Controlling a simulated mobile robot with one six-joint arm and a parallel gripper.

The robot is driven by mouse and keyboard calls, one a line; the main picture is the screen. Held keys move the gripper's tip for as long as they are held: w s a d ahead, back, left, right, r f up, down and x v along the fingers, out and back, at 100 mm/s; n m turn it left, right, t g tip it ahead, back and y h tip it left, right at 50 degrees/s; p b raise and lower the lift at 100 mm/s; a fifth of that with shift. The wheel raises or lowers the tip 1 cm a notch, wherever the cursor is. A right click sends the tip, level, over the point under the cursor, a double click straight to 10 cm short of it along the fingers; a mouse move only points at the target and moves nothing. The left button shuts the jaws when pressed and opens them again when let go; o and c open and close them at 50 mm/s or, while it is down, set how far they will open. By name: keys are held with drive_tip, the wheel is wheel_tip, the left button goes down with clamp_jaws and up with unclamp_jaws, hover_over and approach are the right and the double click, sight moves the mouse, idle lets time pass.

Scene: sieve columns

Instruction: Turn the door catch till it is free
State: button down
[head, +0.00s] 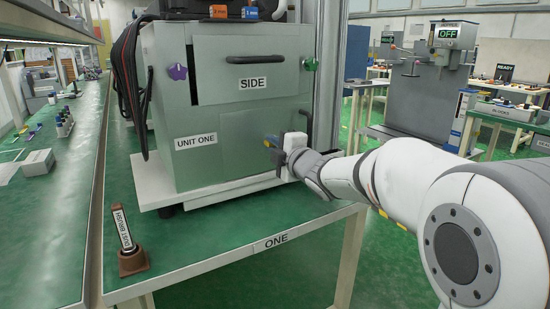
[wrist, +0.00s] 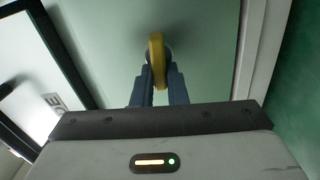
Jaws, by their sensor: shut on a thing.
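The door catch (wrist: 156,52) is a yellow bar on a round grey hub on the pale green door, in the upper middle of the wrist view. My gripper (wrist: 158,78) has its two dark blue fingers closed on either side of the yellow bar. In the head view my gripper (head: 274,147) is at the lower right of the cabinet marked UNIT ONE (head: 215,125), against its front. There the catch is largely hidden behind the fingers.
The cabinet stands on a white base plate on green table ONE (head: 230,246). A brown holder with a labelled DUST BRUSH (head: 124,230) stands front left. A purple knob (head: 177,72) and a green knob (head: 309,65) are on the upper cabinet. Black cables hang at its left.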

drive_tip(key=shift+n+b, duration=0.55)
drive_tip(key=shift+n, duration=0.05)
drive_tip(key=c, duration=1.4)
unclamp_jaws()
drive_tip(key=shift+c, duration=0.2)
drive_tip(key=p+v, duration=0.1)
drive_tip(key=v, duration=0.6)
drive_tip(key=shift+s+d+p, duration=0.2)
drive_tip(key=shift+s+p, duration=0.1)
drive_tip(key=shift+s, duration=0.05)
drive_tip(key=shift+f, duration=0.1)
